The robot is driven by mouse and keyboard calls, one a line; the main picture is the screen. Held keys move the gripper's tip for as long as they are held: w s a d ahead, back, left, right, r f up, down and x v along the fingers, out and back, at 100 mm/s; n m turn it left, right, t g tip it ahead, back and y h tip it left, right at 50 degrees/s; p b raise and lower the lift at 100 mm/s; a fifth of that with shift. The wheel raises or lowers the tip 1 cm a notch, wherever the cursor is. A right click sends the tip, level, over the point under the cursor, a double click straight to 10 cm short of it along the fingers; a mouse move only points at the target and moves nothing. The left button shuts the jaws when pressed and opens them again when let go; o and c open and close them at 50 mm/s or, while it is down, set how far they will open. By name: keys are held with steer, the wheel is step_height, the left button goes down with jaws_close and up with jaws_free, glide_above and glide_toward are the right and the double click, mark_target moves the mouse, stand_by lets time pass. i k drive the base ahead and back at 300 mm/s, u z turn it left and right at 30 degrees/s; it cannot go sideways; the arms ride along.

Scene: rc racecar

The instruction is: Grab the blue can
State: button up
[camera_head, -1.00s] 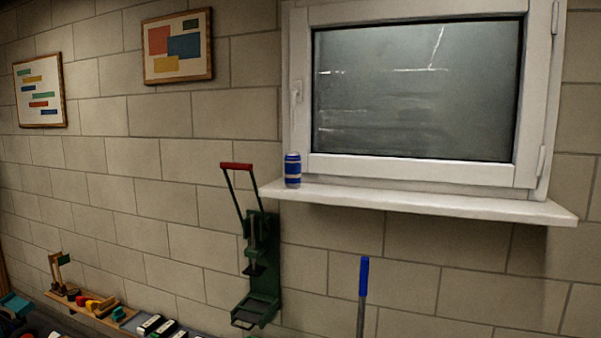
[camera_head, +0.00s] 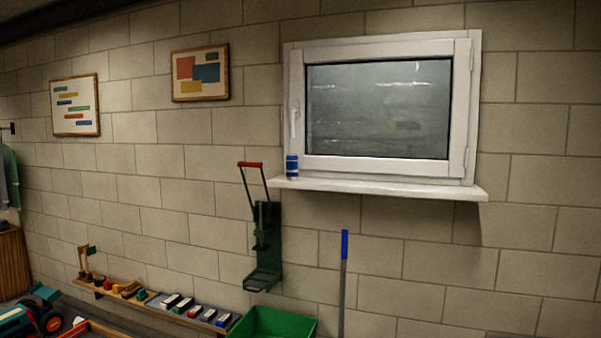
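The blue can (camera_head: 292,166) has pale bands and stands upright at the left end of the white window sill (camera_head: 380,188). It is in front of the lower left corner of the window frame. Nothing touches it apart from the sill. My gripper is not in view.
A green wall-mounted press with a red handle (camera_head: 262,230) hangs below and left of the can. A blue-tipped pole (camera_head: 344,265) stands below the sill. A green bin (camera_head: 278,322), a low shelf of small items (camera_head: 150,298) and a toy-like vehicle (camera_head: 30,318) are at the lower left.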

mark_target(292, 159)
steer(key=u, duration=0.75)
steer(key=i, duration=2.2)
steer(key=z, duration=0.8)
